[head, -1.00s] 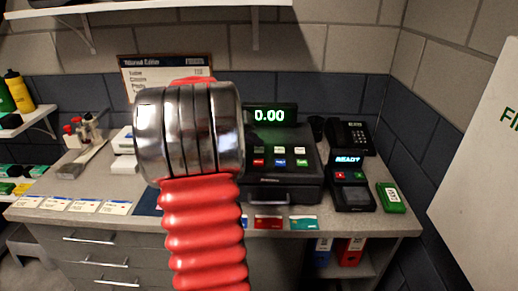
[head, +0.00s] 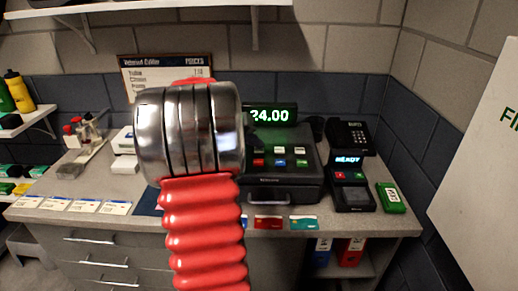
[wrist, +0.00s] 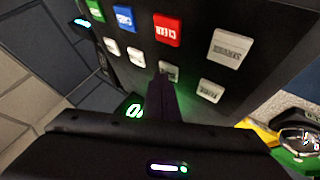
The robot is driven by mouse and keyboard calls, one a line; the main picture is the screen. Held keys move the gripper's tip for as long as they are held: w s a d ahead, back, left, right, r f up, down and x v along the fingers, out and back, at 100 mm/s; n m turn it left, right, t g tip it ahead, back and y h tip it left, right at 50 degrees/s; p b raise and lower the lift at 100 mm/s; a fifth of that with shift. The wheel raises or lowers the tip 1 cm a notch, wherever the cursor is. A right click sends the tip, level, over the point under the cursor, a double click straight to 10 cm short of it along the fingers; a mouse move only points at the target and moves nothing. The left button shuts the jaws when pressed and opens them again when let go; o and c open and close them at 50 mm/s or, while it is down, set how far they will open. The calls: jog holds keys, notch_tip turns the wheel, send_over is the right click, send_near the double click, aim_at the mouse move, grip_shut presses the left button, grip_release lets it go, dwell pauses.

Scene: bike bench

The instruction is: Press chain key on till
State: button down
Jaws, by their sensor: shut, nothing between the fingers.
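The dark till (head: 285,188) stands on the counter, partly behind my arm. Its green display (head: 269,115) reads 24.00. In the wrist view, the till's keys appear in two rows: green, blue, red (wrist: 167,30) and a large pale key (wrist: 229,47), with smaller white keys beside them. My gripper (wrist: 163,76) is shut and empty, its dark fingertips at a small white key (wrist: 172,70) in the second row. The fingers partly cover that key, and I cannot tell whether they still touch it. The key labels are too small or blurred to read surely.
A card reader (head: 352,185) showing READY stands right of the till, with a green device (head: 391,197) beside it. Cards (head: 268,222) lie along the counter's front edge. A price board (head: 165,76) leans at the back wall. My arm blocks the middle of the head view.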

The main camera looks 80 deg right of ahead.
aim_at(256, 151)
jog(key=shift+r, duration=0.55)
notch_tip(256, 151, up, 6)
dwell(0.9)
dwell(0.8)
